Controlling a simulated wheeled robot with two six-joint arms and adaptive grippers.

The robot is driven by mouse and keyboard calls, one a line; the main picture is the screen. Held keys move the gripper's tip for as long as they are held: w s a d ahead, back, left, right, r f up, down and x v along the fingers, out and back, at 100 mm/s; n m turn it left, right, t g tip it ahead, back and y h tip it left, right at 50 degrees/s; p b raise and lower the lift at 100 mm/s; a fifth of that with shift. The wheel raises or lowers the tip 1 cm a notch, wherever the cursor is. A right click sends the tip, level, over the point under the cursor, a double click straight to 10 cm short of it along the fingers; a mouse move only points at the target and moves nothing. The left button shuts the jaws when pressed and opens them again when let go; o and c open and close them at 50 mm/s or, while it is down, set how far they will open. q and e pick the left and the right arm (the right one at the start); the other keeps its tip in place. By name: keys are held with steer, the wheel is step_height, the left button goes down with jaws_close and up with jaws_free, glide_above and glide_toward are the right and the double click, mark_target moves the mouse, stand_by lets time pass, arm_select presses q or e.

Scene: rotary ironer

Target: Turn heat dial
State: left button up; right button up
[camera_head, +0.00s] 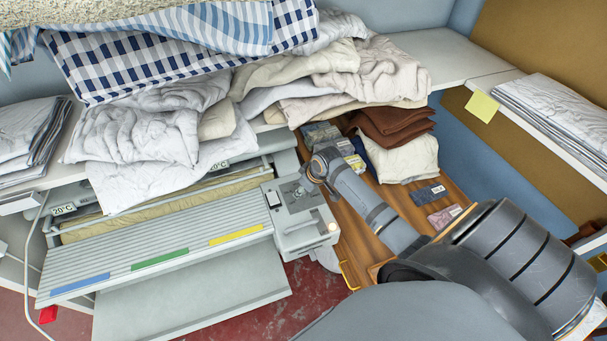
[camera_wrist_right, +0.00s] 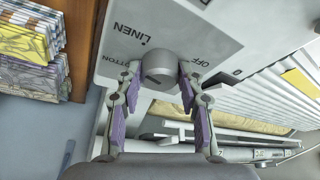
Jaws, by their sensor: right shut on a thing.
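The heat dial (camera_wrist_right: 160,66) is a round grey knob on the light grey panel of the ironer. In the right wrist view, the words LINEN and OFF show around it, and a third label is partly covered. A dark mark shows on the knob's near face. My right gripper (camera_wrist_right: 160,84) has its purple-padded fingers closed on both sides of the knob. In the head view, the ironer's control box (camera_head: 302,236) stands at the right end of the ironer, with my right arm reaching over from the right. My left gripper is not in view.
Crumpled white laundry (camera_head: 140,135) lies over the ironer's back. The slatted front board (camera_head: 170,260) carries blue, green and yellow strips. Folded brown and cream cloths (camera_head: 405,155) lie on a wooden surface right of the control box. A checked cloth (camera_head: 165,60) hangs above.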

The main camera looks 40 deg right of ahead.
steer(key=shift+r+m+h+p, duration=0.1)
steer(key=shift+m+h+p, duration=0.3)
steer(key=shift+m+p, duration=0.8)
steer(key=o, duration=1.2)
steer(key=shift+a, duration=0.1)
steer(key=v, duration=1.1)
steer(key=shift+s+r, duration=0.3)
steer(key=shift+s, duration=0.05)
